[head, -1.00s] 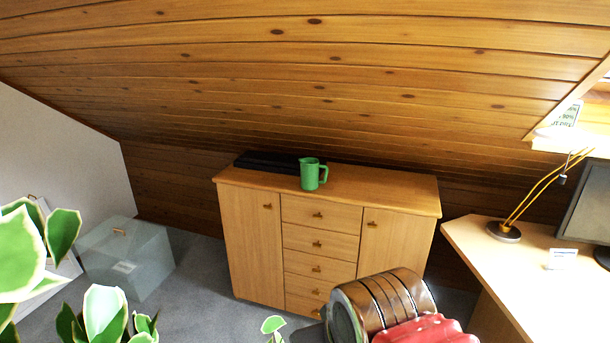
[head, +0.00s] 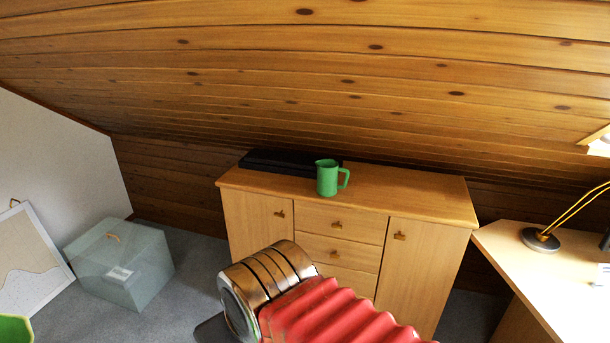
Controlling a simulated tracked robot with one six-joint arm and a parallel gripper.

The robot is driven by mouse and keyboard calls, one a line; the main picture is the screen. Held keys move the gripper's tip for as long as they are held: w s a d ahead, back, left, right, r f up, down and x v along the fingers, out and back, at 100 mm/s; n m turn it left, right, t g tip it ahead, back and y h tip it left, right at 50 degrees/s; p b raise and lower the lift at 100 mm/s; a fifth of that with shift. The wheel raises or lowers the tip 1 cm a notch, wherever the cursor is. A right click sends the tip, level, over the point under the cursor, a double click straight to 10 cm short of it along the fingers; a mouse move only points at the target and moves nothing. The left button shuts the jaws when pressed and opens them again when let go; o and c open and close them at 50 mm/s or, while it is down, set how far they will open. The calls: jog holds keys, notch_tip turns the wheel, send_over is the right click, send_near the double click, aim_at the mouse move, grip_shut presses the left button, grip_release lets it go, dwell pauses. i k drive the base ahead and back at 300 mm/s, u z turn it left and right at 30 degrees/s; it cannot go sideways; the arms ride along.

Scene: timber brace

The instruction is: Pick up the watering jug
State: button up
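The watering jug (head: 327,178) is green, with its handle on the right. It stands upright on the top of a wooden cabinet (head: 420,196), near the front edge and left of the middle. My arm, with a metallic joint and a red ribbed sleeve, shows at the bottom middle, in front of the cabinet's lower drawers. The jug is well beyond it and nothing touches it. My gripper's fingers are not in view.
A flat black case (head: 275,162) lies behind and left of the jug. A slanted wooden ceiling (head: 300,80) comes down low behind the cabinet. A desk (head: 545,280) with a lamp (head: 541,239) stands at right. A translucent box (head: 118,265) sits on the grey carpet at left.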

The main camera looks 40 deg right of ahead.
aim_at(328, 170)
jog(key=i, duration=0.85)
jog(key=z, duration=0.3)
